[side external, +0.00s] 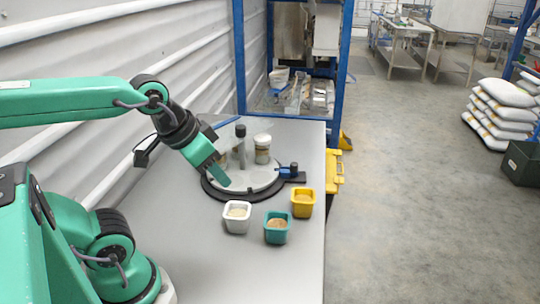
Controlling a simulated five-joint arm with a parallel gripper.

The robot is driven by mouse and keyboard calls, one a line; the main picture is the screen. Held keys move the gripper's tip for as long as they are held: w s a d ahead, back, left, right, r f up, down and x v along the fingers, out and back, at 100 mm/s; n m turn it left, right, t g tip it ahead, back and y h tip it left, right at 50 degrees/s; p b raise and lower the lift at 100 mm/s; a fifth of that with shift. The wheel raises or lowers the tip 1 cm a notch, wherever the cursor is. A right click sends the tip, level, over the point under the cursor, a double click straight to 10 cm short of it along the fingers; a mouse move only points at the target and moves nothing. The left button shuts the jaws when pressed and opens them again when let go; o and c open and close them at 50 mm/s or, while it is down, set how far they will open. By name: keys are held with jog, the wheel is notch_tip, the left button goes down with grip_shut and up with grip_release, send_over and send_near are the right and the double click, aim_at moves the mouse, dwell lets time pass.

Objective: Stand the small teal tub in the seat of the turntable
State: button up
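The small teal tub (277,230) stands upright on the grey table in front of the turntable, with brownish contents showing at its top. The turntable (254,180) is a pale disc with a dark rim and an upright post (241,147) topped by a dark knob. My gripper (220,172) points down over the left part of the disc, apart from the teal tub. A beige-brown object (223,156) shows just behind its finger, partly hidden. I cannot tell whether the gripper holds it. The seat is not clearly visible.
A white tub (237,218) and a yellow tub (302,205) stand on either side of the teal tub. A lidded jar (262,150) stands on the back of the turntable. A dark blue clamp-like part (289,172) sits at its right edge. The table's front is clear.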

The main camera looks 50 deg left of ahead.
jog(key=shift+o, duration=0.2)
jog(key=o, duration=0.7)
jog(key=shift+w, duration=0.1)
jog(key=shift+o, duration=0.3)
jog(key=shift+w+f+m+g, duration=0.15)
jog(key=shift+w+m+g, duration=0.2)
jog(key=shift+w, duration=0.4)
jog(key=w+f+m+g, duration=0.5)
jog(key=w+f+m, duration=0.3)
jog(key=w+f, duration=0.4)
jog(key=shift+w+d+f, duration=0.2)
jog(key=shift+w+d, duration=0.15)
jog(key=shift+w, duration=0.35)
